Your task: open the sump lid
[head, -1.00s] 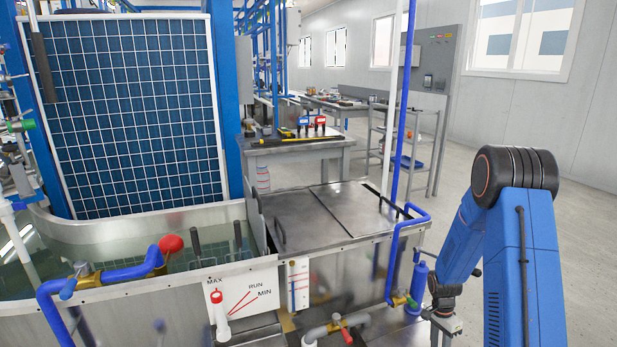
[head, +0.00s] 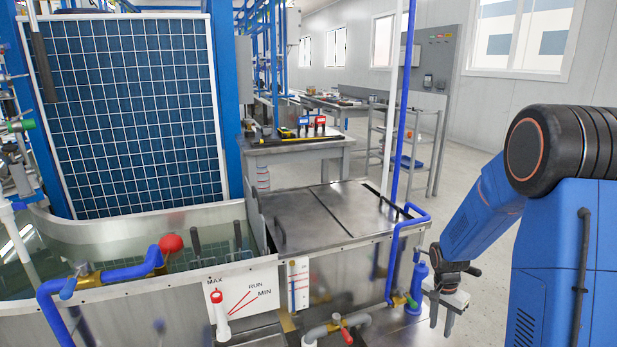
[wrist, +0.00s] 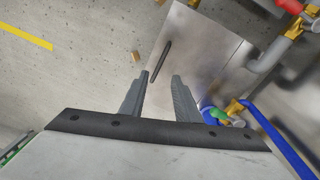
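A flat grey metal plate (wrist: 212,48) with a dark bar handle (wrist: 161,62) near its left edge lies ahead of my fingers in the wrist view. It appears to be low, by the floor; I cannot tell for sure whether it is the sump lid. In the head view a metal plate (head: 398,332) shows low at the tank's right front. The tank top has two flat metal covers (head: 290,215) with dark handles. My gripper (wrist: 161,92) is open and empty, fingers apart, short of the handle. In the head view my gripper (head: 441,318) hangs right of the tank.
A blue pipe (wrist: 275,138) and a green-handled valve (wrist: 221,116) are close to the right finger. A grey pipe (wrist: 270,55) with a red valve handle (wrist: 289,5) is beyond. Open floor (wrist: 70,75) with a yellow line lies left.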

